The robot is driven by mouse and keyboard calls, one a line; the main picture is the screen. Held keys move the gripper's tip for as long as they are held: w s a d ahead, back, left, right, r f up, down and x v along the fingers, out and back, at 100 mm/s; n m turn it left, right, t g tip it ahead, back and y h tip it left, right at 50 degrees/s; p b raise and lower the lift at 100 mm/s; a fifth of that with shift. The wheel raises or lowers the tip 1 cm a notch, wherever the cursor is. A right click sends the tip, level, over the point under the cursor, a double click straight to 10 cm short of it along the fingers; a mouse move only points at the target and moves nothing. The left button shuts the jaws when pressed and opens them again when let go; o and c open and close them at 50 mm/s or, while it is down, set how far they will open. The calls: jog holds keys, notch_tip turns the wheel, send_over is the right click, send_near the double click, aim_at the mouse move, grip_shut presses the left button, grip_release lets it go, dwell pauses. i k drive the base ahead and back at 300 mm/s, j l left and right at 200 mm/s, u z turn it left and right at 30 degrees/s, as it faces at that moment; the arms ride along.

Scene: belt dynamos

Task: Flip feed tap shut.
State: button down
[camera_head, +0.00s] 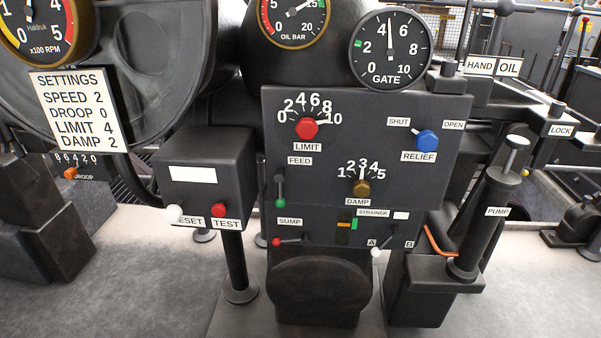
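The feed tap (280,189) is on the left side of the dark control panel, below the white FEED label (299,161). Its short lever stands vertical, with the green knob (280,203) at the lower end. No open or shut marks show beside it. My gripper is not in view, and nothing touches the tap.
The sump lever (290,241) with a red end is just below. The red limit knob (307,128) and brown damp knob (362,188) share the panel. A reset/test box (205,160) juts out to the left. The pump (490,215) stands right. Space before the panel looks clear.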

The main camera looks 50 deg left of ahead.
aim_at(280, 202)
jog(key=l+u, duration=0.1)
jog(key=u, duration=1.9)
